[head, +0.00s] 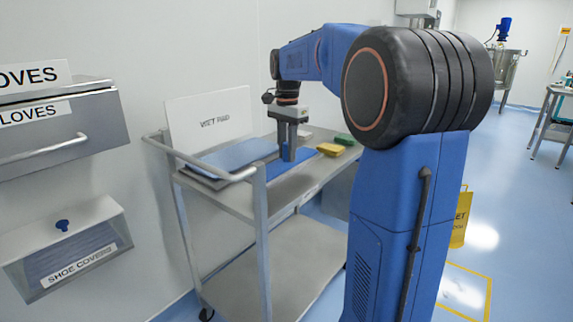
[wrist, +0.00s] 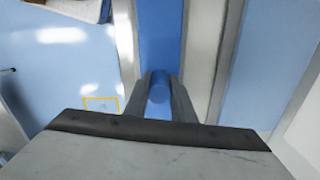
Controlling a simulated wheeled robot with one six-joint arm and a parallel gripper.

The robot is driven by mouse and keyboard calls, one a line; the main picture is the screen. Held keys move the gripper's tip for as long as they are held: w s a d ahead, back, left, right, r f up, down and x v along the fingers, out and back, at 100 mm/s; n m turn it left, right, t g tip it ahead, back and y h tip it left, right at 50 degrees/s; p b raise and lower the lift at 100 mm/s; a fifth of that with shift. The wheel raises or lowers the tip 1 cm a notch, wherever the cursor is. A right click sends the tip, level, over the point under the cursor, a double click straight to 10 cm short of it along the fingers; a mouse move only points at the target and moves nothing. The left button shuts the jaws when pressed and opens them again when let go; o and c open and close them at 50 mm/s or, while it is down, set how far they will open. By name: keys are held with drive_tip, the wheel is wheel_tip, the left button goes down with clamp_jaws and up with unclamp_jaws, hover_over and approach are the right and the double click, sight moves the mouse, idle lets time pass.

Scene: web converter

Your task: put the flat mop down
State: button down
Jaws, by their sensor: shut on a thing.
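My gripper (head: 290,158) points down over the top shelf of a grey steel cart (head: 310,180). In the wrist view its two fingers (wrist: 161,95) are shut on a short blue round grip, which I take as the flat mop's (wrist: 159,88). A long blue flat strip (wrist: 160,35) lies under the fingers, and blue (head: 308,156) shows behind the gripper in the head view. I cannot tell whether the mop touches the shelf. A blue pad lies in a shallow tray (head: 215,172) left of the gripper, before a sign reading "WET PAD" (head: 212,118).
A yellow block (head: 331,149) and a green block (head: 344,139) sit at the shelf's far right end. The cart's handle rail (head: 205,170) stands at the near left end. A yellow wet-floor sign (head: 460,218) stands on the floor at right. Glove and shoe-cover dispensers (head: 67,250) hang at left.

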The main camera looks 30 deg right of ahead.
sight(287, 163)
drive_tip(key=shift+f, duration=2.1)
drive_tip(key=shift+f, duration=0.15)
drive_tip(key=c, duration=1.5)
unclamp_jaws()
wheel_tip(287, 163, up, 12)
drive_tip(key=shift+r, duration=0.15)
drive_tip(key=shift+s, duration=0.15)
